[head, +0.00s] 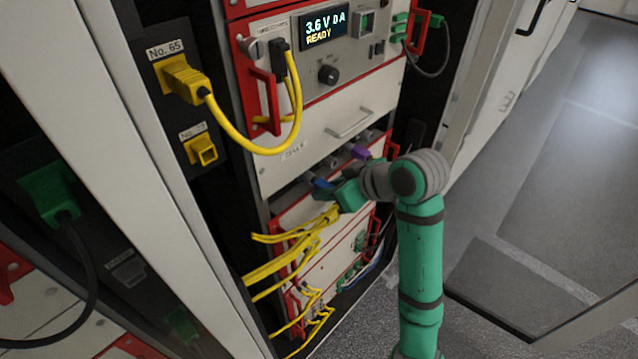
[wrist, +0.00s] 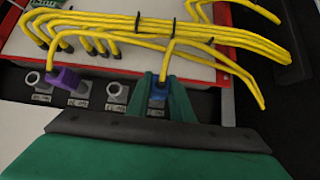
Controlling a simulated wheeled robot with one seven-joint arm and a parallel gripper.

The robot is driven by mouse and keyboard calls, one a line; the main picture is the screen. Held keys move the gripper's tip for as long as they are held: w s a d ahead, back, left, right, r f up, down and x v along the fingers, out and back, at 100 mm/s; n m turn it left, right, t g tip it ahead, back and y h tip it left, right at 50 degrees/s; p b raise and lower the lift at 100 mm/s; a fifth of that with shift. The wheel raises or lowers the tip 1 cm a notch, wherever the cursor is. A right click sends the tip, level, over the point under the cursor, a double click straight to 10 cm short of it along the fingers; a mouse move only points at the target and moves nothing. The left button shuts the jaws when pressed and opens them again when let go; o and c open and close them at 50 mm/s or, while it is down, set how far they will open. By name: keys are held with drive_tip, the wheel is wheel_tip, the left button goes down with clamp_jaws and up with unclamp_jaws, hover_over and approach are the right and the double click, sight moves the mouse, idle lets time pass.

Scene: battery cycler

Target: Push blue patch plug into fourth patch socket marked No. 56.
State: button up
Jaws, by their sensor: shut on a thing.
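My gripper (wrist: 161,84) is shut on the blue patch plug (wrist: 158,91), with one green finger on each side of it. The plug is at the rightmost place of the row of grey patch sockets, above a small label too blurred to read. The socket behind it is mostly hidden, and I cannot tell how deep the plug sits. A yellow cable leads up from the plug. In the head view my green gripper (head: 346,194) reaches below the white drawer panel, with the blue plug (head: 321,183) showing at its left.
A purple plug (wrist: 66,79) is at a socket further left. A bare grey socket (wrist: 117,94) stands just left of my gripper. A bundle of yellow cables (wrist: 180,27) runs above the row. In the head view a rack unit (head: 330,75) reads READY.

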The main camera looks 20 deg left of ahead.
drive_tip(key=shift+s+d, duration=0.3)
drive_tip(key=shift+d, duration=0.5)
drive_tip(key=shift+s+d, duration=0.25)
drive_tip(key=shift+d, duration=0.6)
drive_tip(key=shift+s+d, duration=0.3)
drive_tip(key=shift+d, duration=0.5)
drive_tip(key=shift+f, duration=0.1)
